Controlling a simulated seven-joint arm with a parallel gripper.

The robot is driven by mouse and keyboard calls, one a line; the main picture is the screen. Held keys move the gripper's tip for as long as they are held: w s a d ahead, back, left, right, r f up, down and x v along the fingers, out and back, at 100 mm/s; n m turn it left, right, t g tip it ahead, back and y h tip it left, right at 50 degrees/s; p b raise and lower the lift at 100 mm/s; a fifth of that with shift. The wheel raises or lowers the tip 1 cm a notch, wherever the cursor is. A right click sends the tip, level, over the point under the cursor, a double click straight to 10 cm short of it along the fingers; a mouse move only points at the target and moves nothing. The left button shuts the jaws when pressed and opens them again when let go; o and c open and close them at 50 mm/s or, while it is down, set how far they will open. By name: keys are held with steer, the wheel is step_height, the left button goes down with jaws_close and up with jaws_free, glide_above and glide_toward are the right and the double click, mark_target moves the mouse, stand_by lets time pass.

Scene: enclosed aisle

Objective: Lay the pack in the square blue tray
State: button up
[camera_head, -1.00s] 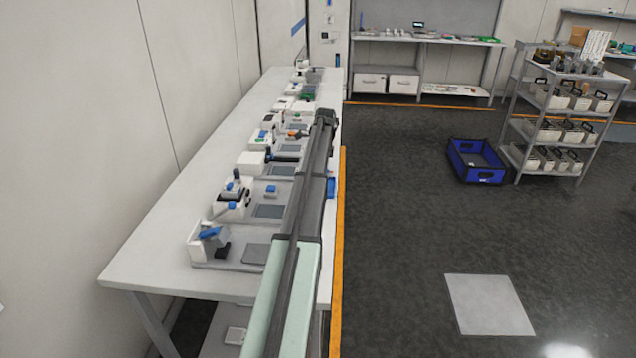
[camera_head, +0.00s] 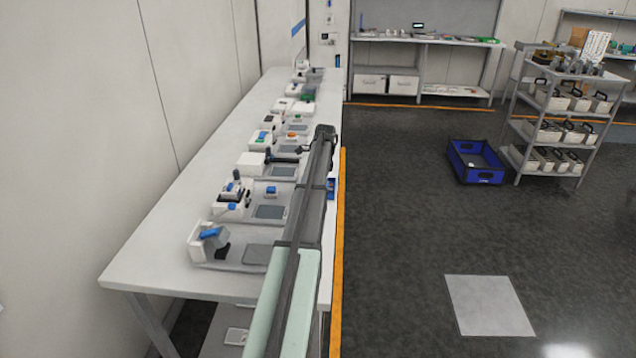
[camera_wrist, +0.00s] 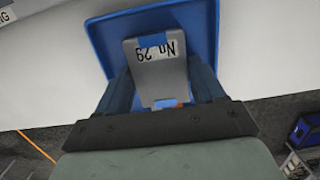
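In the wrist view the pack (camera_wrist: 158,72) is a grey, flat-faced piece with a white label, upside down, reading "No 29". My gripper (camera_wrist: 160,75) has a dark finger along each side of it and appears shut on it. The blue tray (camera_wrist: 204,22) with a raised rim lies behind the pack in this view. Whether the pack touches the tray floor, I cannot tell. In the head view a bit of blue tray (camera_head: 331,188) shows at the bench's right edge, mostly hidden by my arm.
The long white bench (camera_head: 165,240) carries a row of small devices, including grey-based ones (camera_head: 225,250) left of my arm. A blue crate (camera_head: 477,162) stands on the floor beside a shelf cart (camera_head: 560,115). The floor right of the bench is mostly clear.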

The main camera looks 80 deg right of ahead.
steer(key=o, duration=0.3)
steer(key=shift+o, duration=0.2)
step_height(320, 180, up, 12)
steer(key=s, duration=0.1)
steer(key=shift+s, duration=0.2)
steer(key=shift+r, duration=0.1)
stand_by(0.6)
